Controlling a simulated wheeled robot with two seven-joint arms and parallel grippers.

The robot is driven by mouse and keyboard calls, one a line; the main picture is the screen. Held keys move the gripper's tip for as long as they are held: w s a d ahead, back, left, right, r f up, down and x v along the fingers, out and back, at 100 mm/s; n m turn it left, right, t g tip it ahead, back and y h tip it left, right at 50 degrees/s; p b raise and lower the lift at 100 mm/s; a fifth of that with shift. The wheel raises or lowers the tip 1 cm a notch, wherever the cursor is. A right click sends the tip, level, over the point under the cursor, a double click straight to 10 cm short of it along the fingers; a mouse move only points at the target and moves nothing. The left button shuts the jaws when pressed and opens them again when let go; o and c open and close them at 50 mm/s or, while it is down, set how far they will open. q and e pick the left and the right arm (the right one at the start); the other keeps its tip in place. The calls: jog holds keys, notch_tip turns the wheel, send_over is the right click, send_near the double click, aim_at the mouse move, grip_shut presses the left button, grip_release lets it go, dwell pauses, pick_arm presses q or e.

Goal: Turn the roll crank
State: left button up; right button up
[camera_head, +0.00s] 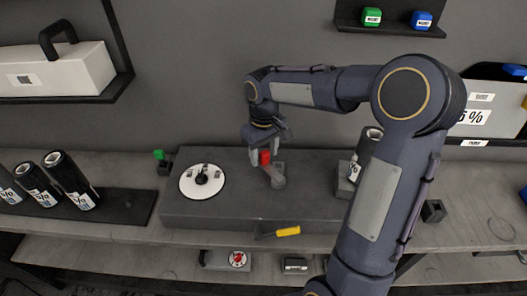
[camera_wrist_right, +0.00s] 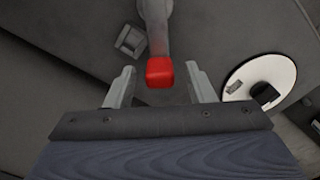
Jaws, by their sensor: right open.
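The roll crank is a grey arm (camera_head: 276,178) with a red handle (camera_head: 265,157), on the dark grey block in the middle of the bench. In the right wrist view the red handle (camera_wrist_right: 159,72) sits between my two fingers, with the grey crank arm (camera_wrist_right: 158,28) running away from it. My right gripper (camera_head: 261,158) is open around the red handle, with a visible gap on each side. It also shows in the right wrist view (camera_wrist_right: 159,85). My left gripper is not in view.
A white disc (camera_head: 188,184) with a dark hub is left of the crank. A yellow-handled tool (camera_head: 287,231) lies at the block's front edge. A white case (camera_head: 55,72) sits on a shelf.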

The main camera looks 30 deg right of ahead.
jog(key=shift+f, duration=0.1)
grip_shut()
dwell(0.3)
